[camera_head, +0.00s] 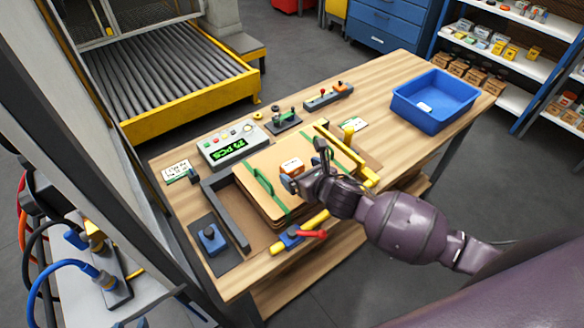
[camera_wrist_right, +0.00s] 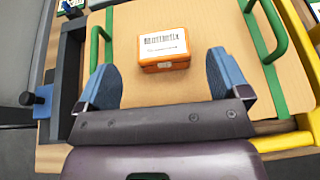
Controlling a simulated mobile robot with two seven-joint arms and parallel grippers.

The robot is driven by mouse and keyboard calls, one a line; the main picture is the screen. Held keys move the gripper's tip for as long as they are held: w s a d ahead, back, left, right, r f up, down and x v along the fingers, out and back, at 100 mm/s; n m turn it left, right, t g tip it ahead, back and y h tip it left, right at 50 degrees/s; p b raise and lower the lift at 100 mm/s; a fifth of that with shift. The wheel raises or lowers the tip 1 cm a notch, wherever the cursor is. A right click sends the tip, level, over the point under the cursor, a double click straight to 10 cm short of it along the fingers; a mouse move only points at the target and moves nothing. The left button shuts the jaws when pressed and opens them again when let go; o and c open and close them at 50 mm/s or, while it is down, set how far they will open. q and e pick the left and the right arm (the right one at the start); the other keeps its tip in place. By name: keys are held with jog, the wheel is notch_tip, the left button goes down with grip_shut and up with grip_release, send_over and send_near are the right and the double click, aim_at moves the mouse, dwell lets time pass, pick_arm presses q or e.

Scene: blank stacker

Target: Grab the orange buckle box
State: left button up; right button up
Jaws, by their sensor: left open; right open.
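The orange buckle box (camera_head: 292,166) has a white label on top and sits on the stack of tan boards (camera_head: 262,170) on the wooden table. In the right wrist view the box (camera_wrist_right: 163,49) lies ahead of my right gripper (camera_wrist_right: 160,72), roughly between the lines of its two blue fingers. The right gripper (camera_head: 302,180) is open and just beside the box in the head view, and its fingers are not closed on it. Two green straps with handles (camera_wrist_right: 262,35) run along the boards on either side of the box. My left gripper is not in view.
A blue bin (camera_head: 435,100) stands at the table's far right. A counter box with a green display (camera_head: 229,145) and small lever fixtures (camera_head: 328,96) line the back. Dark and yellow guides (camera_head: 348,155) border the boards. A red-handled clamp (camera_head: 300,235) is at the front.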

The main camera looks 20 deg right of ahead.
aim_at(294, 167)
jog(key=shift+p+x, duration=0.3)
jog(key=shift+x, duration=2.35)
jog(key=shift+d, duration=0.15)
jog(key=c, duration=1.1)
